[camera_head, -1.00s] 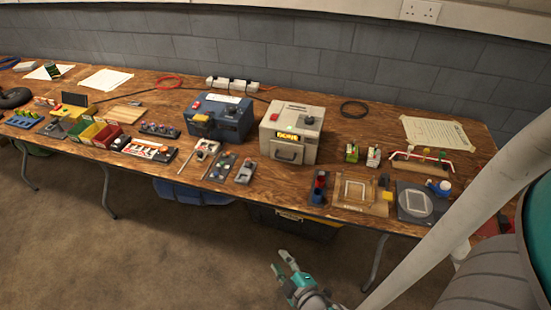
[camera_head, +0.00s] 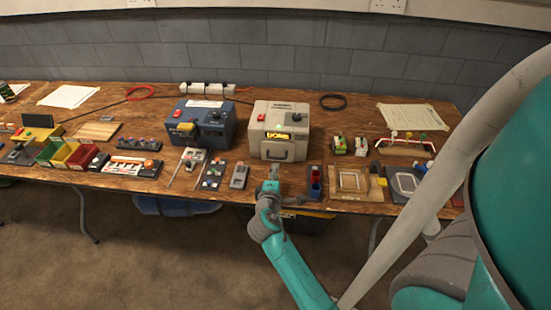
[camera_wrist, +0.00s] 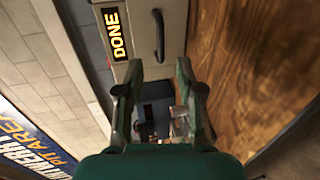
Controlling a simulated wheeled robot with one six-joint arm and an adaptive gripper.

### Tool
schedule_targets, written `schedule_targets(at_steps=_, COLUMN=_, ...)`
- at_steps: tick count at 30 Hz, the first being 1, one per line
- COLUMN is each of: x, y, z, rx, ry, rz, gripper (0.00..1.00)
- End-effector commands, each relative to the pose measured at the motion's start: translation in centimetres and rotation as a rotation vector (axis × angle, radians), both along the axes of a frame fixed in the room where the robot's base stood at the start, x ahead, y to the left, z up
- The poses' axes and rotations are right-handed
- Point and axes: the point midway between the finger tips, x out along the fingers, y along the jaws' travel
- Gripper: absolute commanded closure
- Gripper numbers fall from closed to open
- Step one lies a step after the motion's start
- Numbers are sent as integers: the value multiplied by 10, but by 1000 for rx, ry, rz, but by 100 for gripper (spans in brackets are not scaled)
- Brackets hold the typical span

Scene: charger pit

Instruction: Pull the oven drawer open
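In the wrist view the oven front appears turned sideways, with the display reading DONE (camera_wrist: 115,36) and the dark handle (camera_wrist: 159,36) beyond the fingertips. My gripper (camera_head: 271,173) is over the table's front part, just in front of and slightly below the handle in the head view. In the wrist view my gripper (camera_wrist: 158,70) is open and empty, its fingers apart and not touching the handle.
A blue box (camera_head: 207,122) stands left of the oven. Bare wood (camera_wrist: 235,65) fills the wrist view's right side.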

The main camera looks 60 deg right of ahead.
Motion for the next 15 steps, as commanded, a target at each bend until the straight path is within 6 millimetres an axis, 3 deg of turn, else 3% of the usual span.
schedule_targets(at_steps=15, x=30, y=-74, z=-18, rx=1, ry=-1, rz=1, gripper=63)
